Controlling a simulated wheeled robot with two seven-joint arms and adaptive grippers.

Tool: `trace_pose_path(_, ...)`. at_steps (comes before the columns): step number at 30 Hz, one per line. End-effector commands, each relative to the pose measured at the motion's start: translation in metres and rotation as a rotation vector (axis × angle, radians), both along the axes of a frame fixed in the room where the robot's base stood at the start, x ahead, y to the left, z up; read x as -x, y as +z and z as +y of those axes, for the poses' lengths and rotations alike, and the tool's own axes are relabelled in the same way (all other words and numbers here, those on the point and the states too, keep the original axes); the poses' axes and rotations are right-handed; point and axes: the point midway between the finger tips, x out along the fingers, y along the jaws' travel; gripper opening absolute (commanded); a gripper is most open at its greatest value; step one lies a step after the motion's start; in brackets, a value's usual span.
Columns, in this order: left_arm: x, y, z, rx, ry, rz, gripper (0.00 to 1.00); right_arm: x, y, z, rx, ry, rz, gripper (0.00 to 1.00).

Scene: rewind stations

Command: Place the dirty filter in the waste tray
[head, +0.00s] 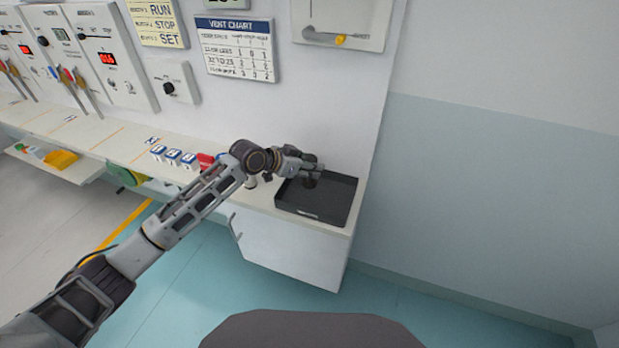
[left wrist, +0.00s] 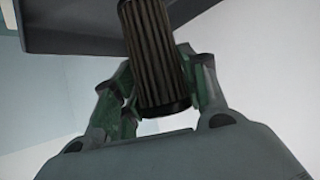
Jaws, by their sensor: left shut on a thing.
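The dirty filter is a dark brown pleated cylinder with black end rims (left wrist: 152,50), seen close up in the left wrist view. My left gripper (head: 312,170) is shut on it; its green-grey fingers (left wrist: 160,88) lie on both sides of the filter. In the head view the filter shows only as a small dark piece (head: 311,182) below the fingertips. The waste tray (head: 338,207) is a black, shallow, open tray at the right end of the counter. The gripper and filter are over its back left part. I cannot tell whether the filter touches the tray floor. My right gripper is not in view.
A white cylinder (head: 251,182) and a red item (head: 206,160) stand on the counter left of the tray, beside my arm. Blue-and-white labelled blocks (head: 173,156) sit farther left. The wall with panels and a vent chart (head: 237,48) rises behind. The tray's front part looks empty.

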Motion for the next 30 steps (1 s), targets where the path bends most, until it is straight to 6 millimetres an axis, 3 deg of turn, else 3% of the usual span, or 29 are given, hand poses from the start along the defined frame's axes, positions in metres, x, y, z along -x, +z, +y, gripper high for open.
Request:
trace_pose_path(8, 0.0, -0.001, 0.0, 0.001, 0.0, -0.001, 0.16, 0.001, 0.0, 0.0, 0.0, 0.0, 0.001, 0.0)
trace_pose_path(21, 0.0, -0.045, 0.0, 0.001, 0.001, 0.001, 0.16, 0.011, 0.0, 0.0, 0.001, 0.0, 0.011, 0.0)
trace_pose_path(30, 0.0, -0.049, 0.0, 0.0, 0.001, -0.001, 0.16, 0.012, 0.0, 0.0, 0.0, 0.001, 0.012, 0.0)
